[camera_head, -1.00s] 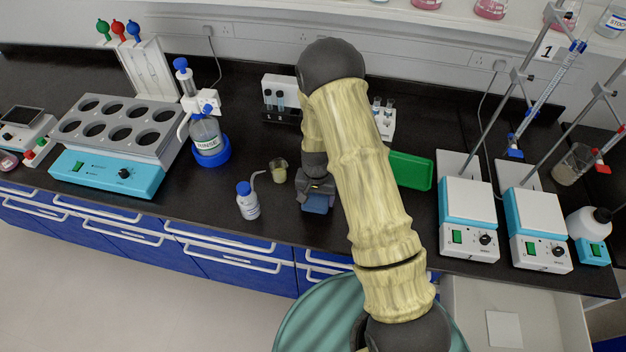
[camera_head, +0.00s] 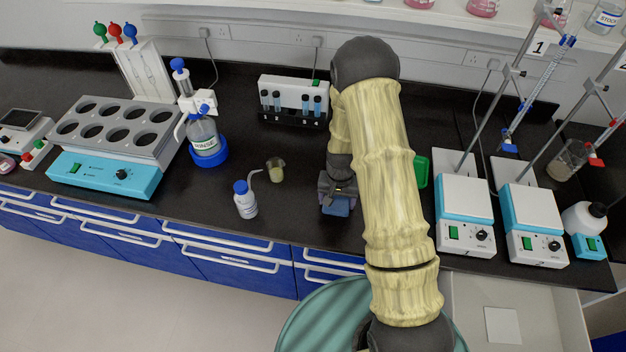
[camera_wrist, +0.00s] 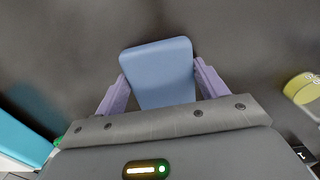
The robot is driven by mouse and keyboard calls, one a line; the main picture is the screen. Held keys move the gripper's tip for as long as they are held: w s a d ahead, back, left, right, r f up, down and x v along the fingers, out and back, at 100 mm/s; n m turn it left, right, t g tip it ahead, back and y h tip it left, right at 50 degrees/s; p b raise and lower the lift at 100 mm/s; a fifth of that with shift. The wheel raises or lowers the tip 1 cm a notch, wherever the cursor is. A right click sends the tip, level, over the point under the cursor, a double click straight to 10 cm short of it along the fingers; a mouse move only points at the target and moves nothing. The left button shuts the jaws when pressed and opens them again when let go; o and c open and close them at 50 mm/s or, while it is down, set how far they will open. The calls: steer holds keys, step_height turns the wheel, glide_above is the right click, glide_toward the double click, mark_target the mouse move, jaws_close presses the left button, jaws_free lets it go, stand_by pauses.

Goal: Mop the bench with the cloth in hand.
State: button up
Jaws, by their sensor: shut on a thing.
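My gripper (camera_head: 338,188) is shut on a blue cloth (camera_head: 336,207), which looks like a folded pad. The cloth is low over the black bench (camera_head: 300,225), near its front edge and right of the small beaker. I cannot tell for sure whether it touches the surface. In the wrist view the cloth (camera_wrist: 158,68) sits between the two purple fingers of my gripper (camera_wrist: 163,82), with dark bench around it. My arm hides part of the bench behind and to the right of the gripper.
Left of the gripper stand a small beaker (camera_head: 275,170) and a blue-capped wash bottle (camera_head: 245,200). A rack with vials (camera_head: 293,98) is behind. A green object (camera_head: 423,171) shows beside my arm. Stirrer hotplates (camera_head: 465,215) stand to the right. An open drawer (camera_head: 500,310) juts out front right.

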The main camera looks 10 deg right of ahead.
steer(key=shift+s+d, duration=0.2)
steer(key=shift+d, duration=0.4)
steer(key=shift+w+r+p, duration=0.1)
steer(key=shift+r+p, duration=2.35)
steer(key=shift+r, duration=1.35)
steer(key=shift+a+r, duration=0.15)
steer(key=shift+r, duration=0.2)
step_height(320, 180, up, 8)
steer(key=p, duration=0.6)
